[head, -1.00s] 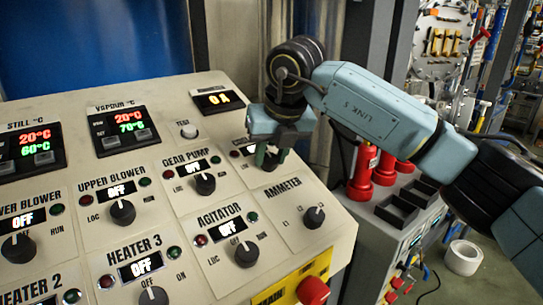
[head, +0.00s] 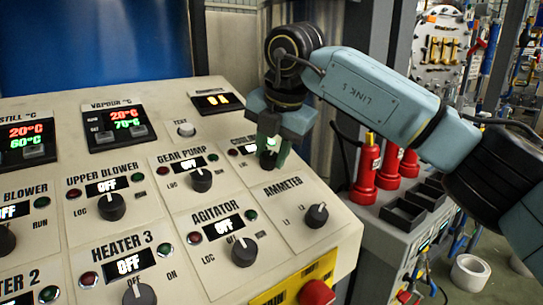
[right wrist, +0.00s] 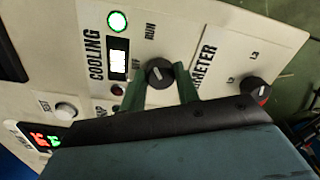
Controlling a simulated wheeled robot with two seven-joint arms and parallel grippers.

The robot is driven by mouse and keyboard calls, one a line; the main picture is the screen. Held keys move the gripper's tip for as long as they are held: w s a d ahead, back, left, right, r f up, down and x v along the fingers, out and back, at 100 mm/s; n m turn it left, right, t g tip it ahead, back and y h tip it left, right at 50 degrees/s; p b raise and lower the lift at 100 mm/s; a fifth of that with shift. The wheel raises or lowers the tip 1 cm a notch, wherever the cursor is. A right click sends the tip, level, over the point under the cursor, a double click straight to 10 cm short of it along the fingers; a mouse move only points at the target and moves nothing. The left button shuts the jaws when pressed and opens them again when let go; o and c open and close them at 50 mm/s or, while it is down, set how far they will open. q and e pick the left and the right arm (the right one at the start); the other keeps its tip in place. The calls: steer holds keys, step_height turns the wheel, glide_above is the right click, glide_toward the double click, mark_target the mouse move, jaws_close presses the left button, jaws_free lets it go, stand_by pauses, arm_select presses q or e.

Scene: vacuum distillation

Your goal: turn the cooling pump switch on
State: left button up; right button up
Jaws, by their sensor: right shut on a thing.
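The cooling pump switch is a black round knob on the sloped cream panel. It shows in the right wrist view (right wrist: 160,73), beside the COOLING label and a RUN mark, and partly in the head view (head: 267,160). My right gripper (head: 270,150) reaches down over it, and its green fingers (right wrist: 160,90) are shut on the knob, one on each side. A green lamp (right wrist: 117,22) by the label glows brightly. The small display (right wrist: 119,64) is lit, but its text is unclear. The knob's exact pointing is hard to tell. My left gripper is out of view.
The ammeter knob (head: 316,215) sits close to the right of the gripper, with the gear pump knob (head: 201,180) to the left. A red button (head: 318,292) is at the panel's front edge. Red bottles (head: 366,170) stand on a cart to the right.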

steer(key=shift+r+m, duration=0.1)
steer(key=shift+m, duration=0.6)
steer(key=o, duration=1)
steer(key=shift+c, duration=0.2)
steer(key=v, duration=1.3)
steer(key=shift+s+d+r, duration=0.1)
